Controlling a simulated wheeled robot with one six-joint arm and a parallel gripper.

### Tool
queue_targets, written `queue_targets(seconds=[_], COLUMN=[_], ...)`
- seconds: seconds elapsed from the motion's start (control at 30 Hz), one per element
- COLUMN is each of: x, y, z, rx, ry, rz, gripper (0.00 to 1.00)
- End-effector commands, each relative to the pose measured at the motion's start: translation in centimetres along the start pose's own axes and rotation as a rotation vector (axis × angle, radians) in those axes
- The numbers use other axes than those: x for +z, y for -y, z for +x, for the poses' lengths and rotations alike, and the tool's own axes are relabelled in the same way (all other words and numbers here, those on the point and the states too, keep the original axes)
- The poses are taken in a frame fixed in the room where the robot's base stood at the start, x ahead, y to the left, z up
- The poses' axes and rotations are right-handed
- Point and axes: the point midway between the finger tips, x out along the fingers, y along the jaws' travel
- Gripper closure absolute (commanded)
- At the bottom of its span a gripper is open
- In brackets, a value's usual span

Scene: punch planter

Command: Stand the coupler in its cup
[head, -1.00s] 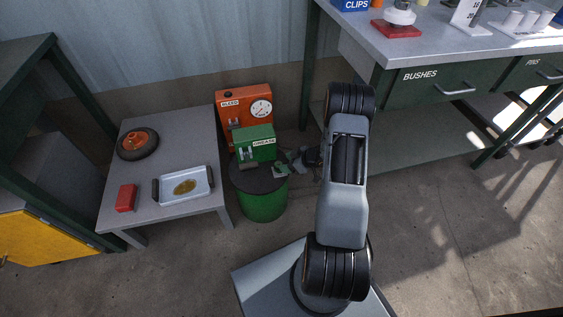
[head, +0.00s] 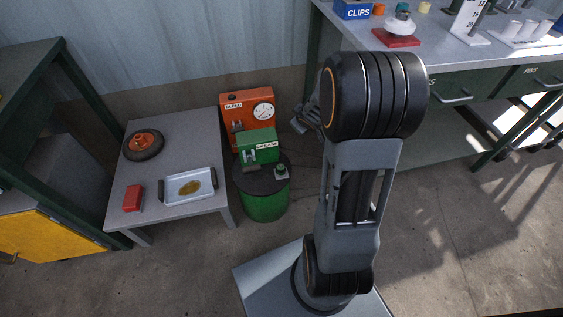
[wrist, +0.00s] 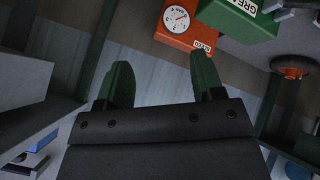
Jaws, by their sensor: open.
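A small green piece (head: 281,168), which looks like the coupler, sits in a light grey holder (head: 282,177) that looks like its cup. Both are on the right part of the dark lid of the green drum (head: 265,203). The piece looks upright, but it is too small to tell how well it is seated. My gripper (head: 299,124) is above and to the right of it, apart from it and partly hidden behind my arm. In the wrist view my gripper (wrist: 160,62) has its two green fingers spread with nothing between them.
The green grease box (head: 258,147) stands on the drum's back left, with the orange bleed box (head: 247,115) behind. A low grey table (head: 200,128) at left holds a wheel (head: 143,145), a tray (head: 188,202) and a red block (head: 132,198). A workbench (head: 455,62) stands at right.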

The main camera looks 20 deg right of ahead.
Motion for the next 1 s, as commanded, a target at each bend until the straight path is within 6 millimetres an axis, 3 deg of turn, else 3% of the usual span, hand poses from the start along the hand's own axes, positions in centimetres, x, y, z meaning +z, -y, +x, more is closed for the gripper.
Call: queue_targets(seconds=[0.03,0.2,0.4,0.63,1.0], x=[-0.8,0.0,2.2,3.4,3.5], y=[0.8,5.4,11.4,14.8,15.1], z=[-3.0,-11.4,-18.1,-21.4,-21.7], rx=[0.028,-0.016,-0.180,-0.297,-0.309], ry=[0.035,0.197,0.323,0.386,0.392], rz=[0.041,0.211,0.314,0.345,0.348], gripper=[0.39,0.39,0.39,0.39,0.39])
